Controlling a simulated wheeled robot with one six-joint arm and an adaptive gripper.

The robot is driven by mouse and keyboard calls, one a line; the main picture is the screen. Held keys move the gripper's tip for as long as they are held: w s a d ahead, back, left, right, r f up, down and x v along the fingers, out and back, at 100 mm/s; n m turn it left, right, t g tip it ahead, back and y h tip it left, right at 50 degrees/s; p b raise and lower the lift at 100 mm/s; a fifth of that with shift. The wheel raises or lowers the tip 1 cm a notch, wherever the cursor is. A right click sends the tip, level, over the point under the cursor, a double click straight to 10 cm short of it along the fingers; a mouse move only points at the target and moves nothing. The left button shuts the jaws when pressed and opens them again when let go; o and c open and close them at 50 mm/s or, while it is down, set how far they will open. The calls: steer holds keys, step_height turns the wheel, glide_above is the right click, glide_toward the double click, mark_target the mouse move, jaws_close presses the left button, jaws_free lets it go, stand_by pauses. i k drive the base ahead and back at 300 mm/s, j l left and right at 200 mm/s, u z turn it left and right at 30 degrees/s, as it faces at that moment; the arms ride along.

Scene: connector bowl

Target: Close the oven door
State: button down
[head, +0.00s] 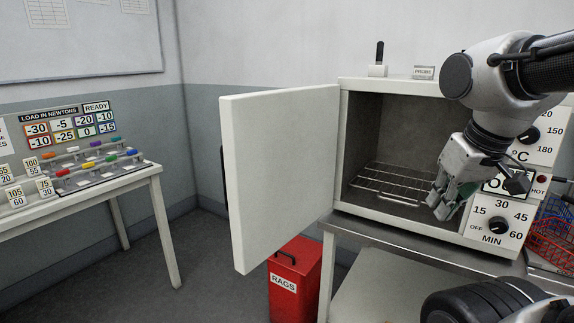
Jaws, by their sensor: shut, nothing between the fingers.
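The oven (358,84) stands on a metal-topped table at the right. Its white door (275,170) is hinged at the left side of the opening and stands wide open, swung out toward me and to the left. A dark handle shows partly at the door's far left edge; most of it is hidden behind the panel. A wire rack (388,184) is inside the grey chamber. My gripper (440,207) is shut and empty, pointing down in front of the opening's right side. It is well apart from the door and partly hides the oven's control panel.
A red RAGS bin (295,283) stands on the floor below the door. At the left is a white table (100,193) with number cards and coloured connectors. A dial marked MIN (498,226) and red and blue baskets (552,238) are at right.

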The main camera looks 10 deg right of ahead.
mark_target(278, 149)
steer(key=i+j+z, duration=0.1)
steer(key=j+z, duration=0.25)
steer(key=j, duration=0.25)
steer(key=j+z, duration=0.35)
steer(key=j, duration=0.25)
steer(key=j+z, duration=0.3)
steer(key=j, duration=0.35)
steer(key=i+j+z, duration=0.2)
steer(key=j, duration=0.4)
steer(key=j+z, duration=0.2)
steer(key=j, duration=0.4)
steer(key=k+j, duration=0.25)
steer(key=j, duration=0.15)
steer(key=k+j, duration=0.25)
steer(key=j, duration=0.2)
steer(key=k+j+z, duration=0.1)
steer(key=j, duration=0.3)
steer(key=k, duration=0.1)
